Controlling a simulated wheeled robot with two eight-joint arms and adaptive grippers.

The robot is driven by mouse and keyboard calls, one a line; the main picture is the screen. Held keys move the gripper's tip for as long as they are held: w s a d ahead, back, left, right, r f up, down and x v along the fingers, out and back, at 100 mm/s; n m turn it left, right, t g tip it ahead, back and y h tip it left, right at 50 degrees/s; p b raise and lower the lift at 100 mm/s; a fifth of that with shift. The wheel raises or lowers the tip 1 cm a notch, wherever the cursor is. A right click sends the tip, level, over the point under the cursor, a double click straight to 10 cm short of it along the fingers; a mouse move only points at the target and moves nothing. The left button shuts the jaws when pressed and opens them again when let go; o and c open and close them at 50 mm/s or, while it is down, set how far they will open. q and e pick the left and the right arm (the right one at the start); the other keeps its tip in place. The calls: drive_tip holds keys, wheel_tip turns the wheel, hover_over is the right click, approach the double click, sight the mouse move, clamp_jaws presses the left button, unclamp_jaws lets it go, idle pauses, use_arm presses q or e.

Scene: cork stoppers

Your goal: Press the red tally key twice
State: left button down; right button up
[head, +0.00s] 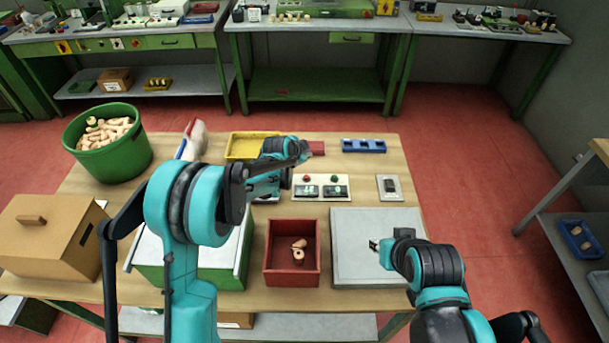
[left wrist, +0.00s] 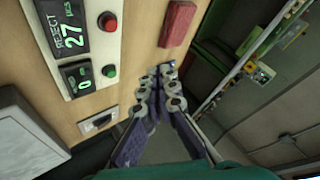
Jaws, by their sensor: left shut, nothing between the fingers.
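The red tally key (head: 306,178) is a small round button on top of the white tally box (head: 321,198). It also shows in the left wrist view (left wrist: 108,22), beside a display reading REJECT 27. A green key (head: 334,178) sits to its right, by a display reading 0 in the left wrist view (left wrist: 82,77). My left gripper (head: 304,152) is shut and empty, above the table just behind the red key and apart from it. Its closed fingers show in the left wrist view (left wrist: 166,72). My right gripper (head: 376,245) hangs over a grey board; its fingers are too small to read.
A red block (head: 317,148) lies behind the box, close to my left gripper. A yellow tray (head: 240,147), a blue tray (head: 363,146), a switch plate (head: 390,188) and a red bin with corks (head: 292,276) surround the box. A green tub of corks (head: 108,158) stands left.

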sight(306, 178)
use_arm(q)
wheel_tip(306, 178, down, 9)
drive_tip(key=b, duration=0.6)
drive_tip(key=shift+r, duration=0.1)
idle(1.5)
drive_tip(key=shift+f+b, duration=0.35)
drive_tip(key=shift+b, duration=0.05)
drive_tip(key=shift+f+b, duration=0.4)
drive_tip(key=shift+f, duration=0.05)
idle(0.5)
drive_tip(key=shift+r, duration=0.15)
drive_tip(key=shift+r+p, duration=0.45)
drive_tip(key=shift+r, duration=0.3)
